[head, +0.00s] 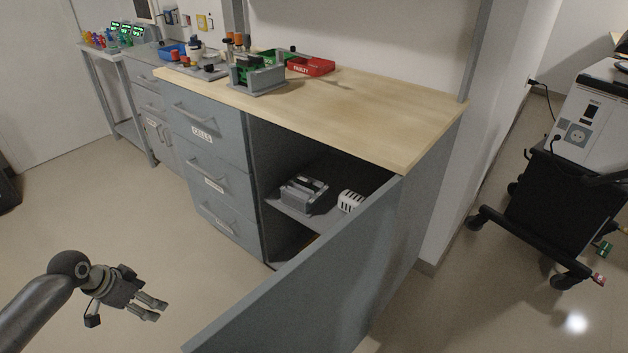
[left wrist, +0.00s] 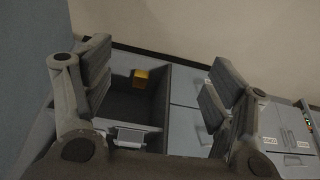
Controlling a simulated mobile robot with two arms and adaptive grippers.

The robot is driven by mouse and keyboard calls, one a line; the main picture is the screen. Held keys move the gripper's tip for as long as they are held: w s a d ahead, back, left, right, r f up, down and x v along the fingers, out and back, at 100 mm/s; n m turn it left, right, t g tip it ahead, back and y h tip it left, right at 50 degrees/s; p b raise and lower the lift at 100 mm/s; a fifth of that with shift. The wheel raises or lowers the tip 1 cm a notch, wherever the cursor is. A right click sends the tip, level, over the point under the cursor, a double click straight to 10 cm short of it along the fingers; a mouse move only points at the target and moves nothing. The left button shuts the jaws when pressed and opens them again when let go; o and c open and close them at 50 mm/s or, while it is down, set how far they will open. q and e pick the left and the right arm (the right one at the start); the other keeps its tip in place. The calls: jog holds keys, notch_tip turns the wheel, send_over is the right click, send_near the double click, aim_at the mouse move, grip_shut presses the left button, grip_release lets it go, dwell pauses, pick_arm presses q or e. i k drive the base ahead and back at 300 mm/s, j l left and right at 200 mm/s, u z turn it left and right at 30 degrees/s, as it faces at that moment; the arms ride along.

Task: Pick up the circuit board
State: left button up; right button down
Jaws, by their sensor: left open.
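Green board-like pieces (head: 239,75) stand in a grey rack (head: 265,78) on the wooden workbench; I cannot tell for sure which is the circuit board. My left gripper (head: 152,307) is open and empty, low over the floor at the lower left, in front of the drawers and well away from the rack. In the left wrist view its two fingers (left wrist: 158,85) are spread, with the open cabinet between them. No circuit board can be made out in that view. My right gripper is in neither view.
The open cabinet door (head: 300,285) juts out toward me. Inside the cabinet are a grey device (head: 304,194) and a white vented item (head: 350,201); the wrist view shows a yellow block (left wrist: 141,77). A red bin (head: 311,67) marked FAULTY sits on the bench, whose right half is clear.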

aim_at(301, 181)
jog(key=i+l, duration=0.4)
jog(key=l, duration=0.15)
jog(key=i+l, duration=0.4)
jog(key=l, duration=0.15)
jog(key=i+l, duration=0.4)
jog(key=l, duration=0.1)
